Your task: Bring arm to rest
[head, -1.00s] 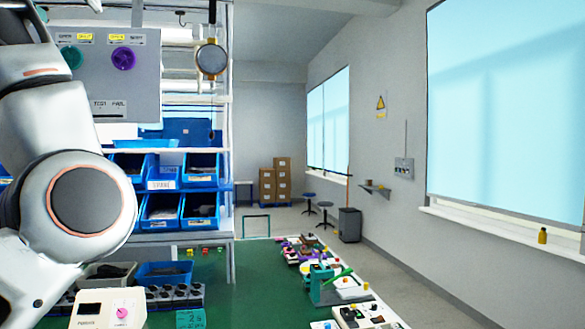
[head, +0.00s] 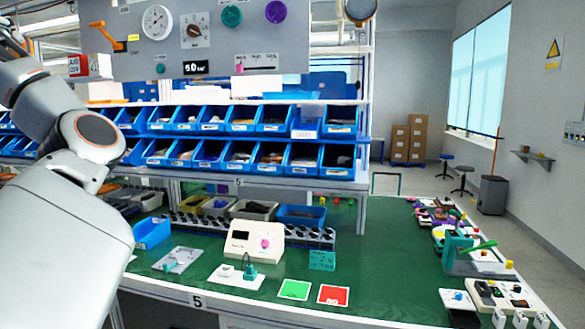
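My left arm (head: 85,150) comes in from the left edge, bent, with its large grey links in front of the bench's left end. Neither gripper shows. A grey control panel (head: 110,20) hangs above the bench. It carries a dark rotary switch (head: 194,31) on a light plate, a teal knob (head: 231,15), a purple knob (head: 276,11), a round gauge (head: 157,21) and an orange lever (head: 106,36). No gripper is seen touching these controls. A white box with a pink knob (head: 265,243) stands on the green bench top (head: 345,255).
Blue bins (head: 272,118) fill two shelf rows behind the bench. A row of dark knobs (head: 310,236) runs behind the white box. Green (head: 294,289) and red (head: 333,294) cards lie at the front. Small devices (head: 480,262) crowd the right end.

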